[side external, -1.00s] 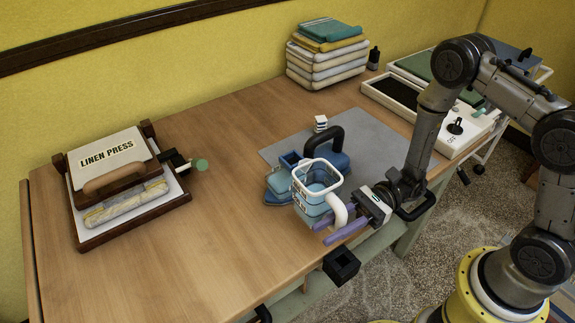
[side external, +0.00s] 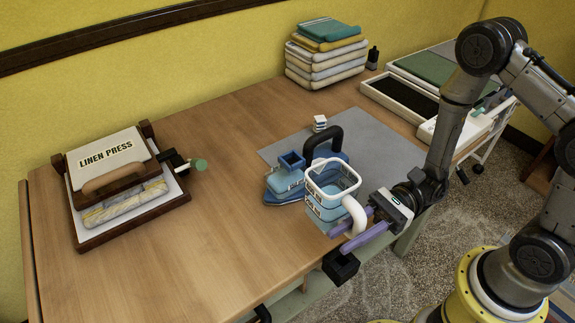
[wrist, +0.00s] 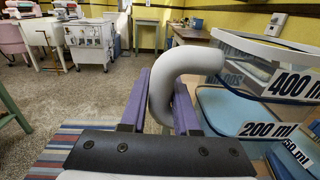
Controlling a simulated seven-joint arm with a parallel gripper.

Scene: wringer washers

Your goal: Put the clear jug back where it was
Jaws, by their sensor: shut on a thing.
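The clear jug (side external: 326,205) has a white rim, a white handle and measure marks. It is upright in front of the blue iron, near the table's front edge. My gripper (side external: 342,238) has its purple fingers shut on the jug's handle. In the wrist view the white handle (wrist: 158,85) passes between the fingers, and the jug body (wrist: 270,95) with its volume labels is at the right. The jug hides part of the iron. I cannot tell whether its base touches the table.
A blue steam iron (side external: 284,185) with a black handle stands on the grey mat (side external: 385,150). A small white block (side external: 320,123) is behind it. A linen press (side external: 120,190) is at the left and folded linens (side external: 325,65) are at the back. The middle-left tabletop (side external: 220,250) is clear.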

